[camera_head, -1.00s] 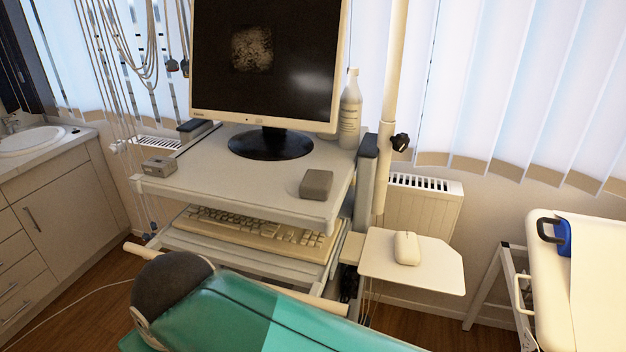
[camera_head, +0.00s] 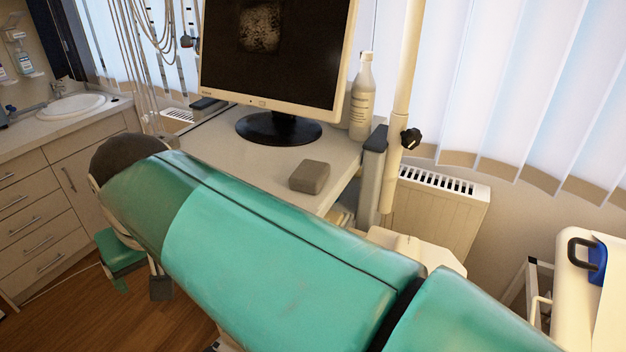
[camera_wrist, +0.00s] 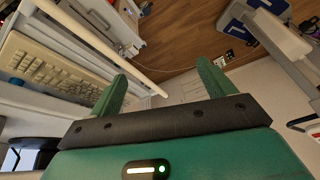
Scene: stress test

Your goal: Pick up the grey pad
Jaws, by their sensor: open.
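A small grey block with rounded edges, which looks like the grey pad (camera_head: 309,177), lies on the desk top (camera_head: 225,152) near its front edge, to the right of the monitor base. I do not make it out in the wrist view. My gripper (camera_wrist: 162,72) shows in the wrist view with two green fingers spread apart. It is open, with nothing between the fingers. I cannot see my gripper in the head view, so its distance from the pad cannot be told.
A green padded couch (camera_head: 285,265) crosses the foreground in front of the desk. The monitor (camera_head: 272,55) and a white bottle (camera_head: 362,95) stand behind the pad. A pole (camera_head: 403,90) rises at right. A keyboard (camera_wrist: 45,65) shows at left in the wrist view.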

